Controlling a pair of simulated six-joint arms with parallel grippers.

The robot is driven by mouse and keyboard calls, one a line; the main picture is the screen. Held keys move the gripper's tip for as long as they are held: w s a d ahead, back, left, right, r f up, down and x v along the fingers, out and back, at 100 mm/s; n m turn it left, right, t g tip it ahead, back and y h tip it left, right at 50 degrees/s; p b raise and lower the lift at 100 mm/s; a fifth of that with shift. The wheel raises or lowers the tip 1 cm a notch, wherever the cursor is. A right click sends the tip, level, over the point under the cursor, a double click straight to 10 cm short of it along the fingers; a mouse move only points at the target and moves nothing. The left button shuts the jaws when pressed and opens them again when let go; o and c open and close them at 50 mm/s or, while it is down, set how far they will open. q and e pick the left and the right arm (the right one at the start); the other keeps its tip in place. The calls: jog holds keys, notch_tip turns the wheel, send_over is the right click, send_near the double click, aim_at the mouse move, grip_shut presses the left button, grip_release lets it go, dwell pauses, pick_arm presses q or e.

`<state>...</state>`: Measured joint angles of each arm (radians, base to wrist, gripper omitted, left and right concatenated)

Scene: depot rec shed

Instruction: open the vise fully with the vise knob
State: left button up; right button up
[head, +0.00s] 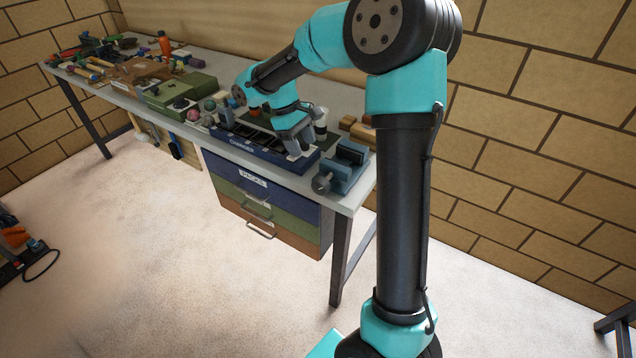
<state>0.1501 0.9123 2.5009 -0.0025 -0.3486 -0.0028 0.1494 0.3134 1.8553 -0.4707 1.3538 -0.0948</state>
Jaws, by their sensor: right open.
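The vise (347,165) is a small blue-grey block near the right front corner of the workbench. Its round grey vise knob (321,184) faces the front edge of the bench. A gap shows between the vise's jaws, but I cannot tell how wide it is. My right gripper (300,150) is open and points down over the blue charger tray (255,149), to the left of the vise and apart from the knob. Whether anything is between its fingers is too small to tell. My left gripper is not in view.
Drawers (262,204) hang under the workbench (150,112). Green boxes (180,92), small balls and tools crowd the bench to the left. Wooden blocks (362,132) lie behind the vise. A brick wall stands behind.

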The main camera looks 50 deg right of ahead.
aim_at(317, 184)
jog(key=x, duration=1.3)
jog(key=shift+f, duration=0.2)
jog(key=c, duration=0.9)
jog(key=shift+c, duration=0.2)
jog(key=g, duration=0.4)
jog(key=shift+w+a+f+h, duration=0.1)
jog(key=shift+f+h, duration=0.15)
jog(key=shift+h, duration=0.15)
jog(key=g+h, duration=0.1)
jog(key=g, duration=0.3)
jog(key=shift+f+g, duration=0.15)
jog(key=shift+g, duration=0.15)
